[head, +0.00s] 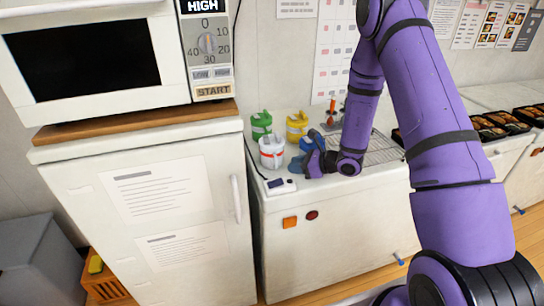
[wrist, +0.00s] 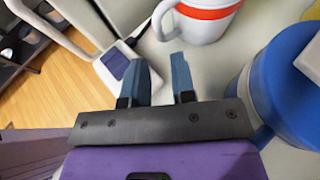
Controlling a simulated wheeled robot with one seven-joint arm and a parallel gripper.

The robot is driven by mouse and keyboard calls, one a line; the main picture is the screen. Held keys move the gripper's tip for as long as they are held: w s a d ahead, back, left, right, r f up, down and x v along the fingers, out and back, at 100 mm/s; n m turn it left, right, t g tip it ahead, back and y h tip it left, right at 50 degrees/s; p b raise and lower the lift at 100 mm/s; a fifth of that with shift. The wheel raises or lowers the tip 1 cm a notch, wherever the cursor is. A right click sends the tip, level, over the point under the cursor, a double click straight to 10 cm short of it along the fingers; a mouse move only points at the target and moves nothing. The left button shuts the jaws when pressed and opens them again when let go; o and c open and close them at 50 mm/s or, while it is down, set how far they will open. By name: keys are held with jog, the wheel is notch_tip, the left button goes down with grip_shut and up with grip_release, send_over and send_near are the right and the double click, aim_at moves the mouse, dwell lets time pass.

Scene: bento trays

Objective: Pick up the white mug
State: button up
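The white mug (head: 271,152) has a red-orange band and stands on the counter, in front of the green and yellow containers. In the wrist view the white mug (wrist: 205,22) is at the top, cut off by the frame edge, with its handle on its left side. My gripper (head: 312,160) is low over the counter, to the right of the mug. In the wrist view my gripper (wrist: 166,72) has its two blue fingers apart with nothing between them. The fingertips point toward the mug, with the mug beyond them.
A blue container (wrist: 284,80) stands close to the right of my gripper; it also shows in the head view (head: 307,142). Green (head: 261,124) and yellow (head: 296,125) containers stand behind. A small white device (head: 279,186) lies at the counter's front edge. A wire rack (head: 382,150) is right.

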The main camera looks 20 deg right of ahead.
aim_at(280, 166)
jog(key=shift+x, duration=2.95)
jog(key=shift+r, duration=0.1)
grip_shut()
